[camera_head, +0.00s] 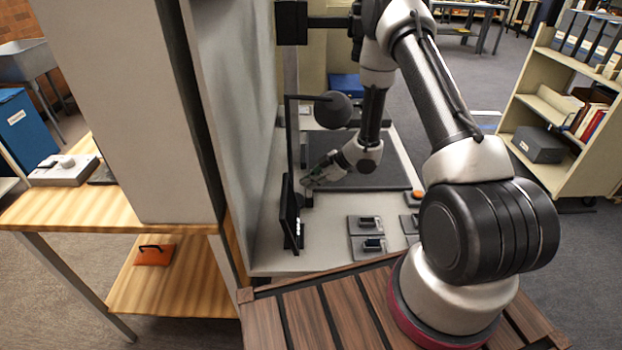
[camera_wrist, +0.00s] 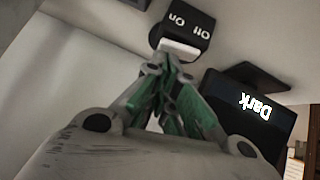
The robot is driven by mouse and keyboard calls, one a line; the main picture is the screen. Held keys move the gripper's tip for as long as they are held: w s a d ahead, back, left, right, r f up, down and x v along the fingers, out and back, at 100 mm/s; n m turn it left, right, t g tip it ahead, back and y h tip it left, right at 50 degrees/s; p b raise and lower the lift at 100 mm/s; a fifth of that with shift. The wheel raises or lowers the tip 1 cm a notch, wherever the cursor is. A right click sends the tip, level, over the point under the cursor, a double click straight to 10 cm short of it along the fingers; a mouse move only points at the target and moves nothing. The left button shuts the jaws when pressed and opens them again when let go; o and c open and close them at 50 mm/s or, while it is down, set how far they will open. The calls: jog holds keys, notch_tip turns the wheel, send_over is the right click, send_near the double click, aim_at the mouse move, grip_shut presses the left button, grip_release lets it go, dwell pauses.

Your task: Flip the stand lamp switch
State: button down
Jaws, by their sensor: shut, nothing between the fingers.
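The stand lamp (camera_head: 333,109) has a thin black pole and a dark round shade, and stands at the left of the grey work surface. In the wrist view, a black switch box (camera_wrist: 190,24) is lettered "On" and "Off" and has a white switch (camera_wrist: 180,49) on its near face. My gripper (camera_wrist: 166,62) is shut and empty, its fingertips at the white switch; I cannot tell whether they touch. In the head view my gripper (camera_head: 310,181) is low beside the lamp pole. A black display (camera_wrist: 252,112) reads "Dark" to the right of the switch box.
A dark mat (camera_head: 365,172) covers much of the work surface. Several small grey devices, including one unit (camera_head: 365,225), stand near its front edge. A tall light panel (camera_head: 240,120) closes off the left side. A shelf cart (camera_head: 570,110) stands at right.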

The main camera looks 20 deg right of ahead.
jog(key=shift+w+d+f, duration=0.1)
jog(key=shift+w+f, duration=0.1)
jog(key=shift+f, duration=0.1)
jog(key=shift+s, duration=0.1)
jog(key=shift+s+a, duration=0.2)
jog(key=shift+s, duration=0.5)
jog(key=shift+r, duration=0.1)
